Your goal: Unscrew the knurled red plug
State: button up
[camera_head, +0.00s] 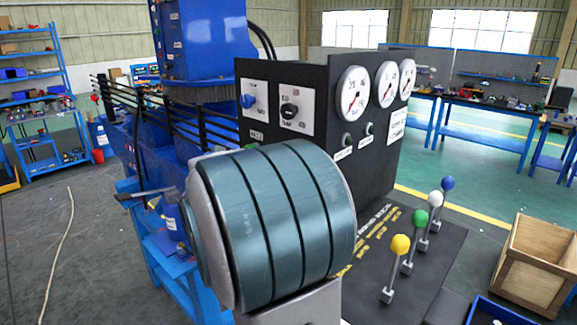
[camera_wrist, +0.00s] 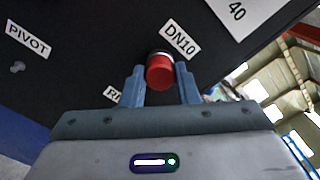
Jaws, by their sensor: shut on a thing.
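The red plug (camera_wrist: 160,74) shows in the wrist view, on the dark panel just below the DN10 label (camera_wrist: 181,41). A pale ring shows at its far end, against the panel. My gripper (camera_wrist: 159,80) has one blue-grey finger on each side of the plug and is shut on it. The knurling is too small to make out. In the head view my own arm fills the middle, and neither the plug nor my gripper can be made out.
A black control panel (camera_head: 293,151) with gauges stands behind my arm. Levers with yellow, green, white and blue knobs rise from its console (camera_head: 418,262). A wooden crate (camera_head: 538,262) stands at the right.

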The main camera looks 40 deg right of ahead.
jog(key=shift+f, duration=0.1)
jog(key=n, duration=0.5)
dwell(0.3)
jog(key=n, duration=0.5)
jog(key=shift+a, duration=0.1)
jog(key=o, duration=1.1)
jog(key=shift+c, duration=0.6)
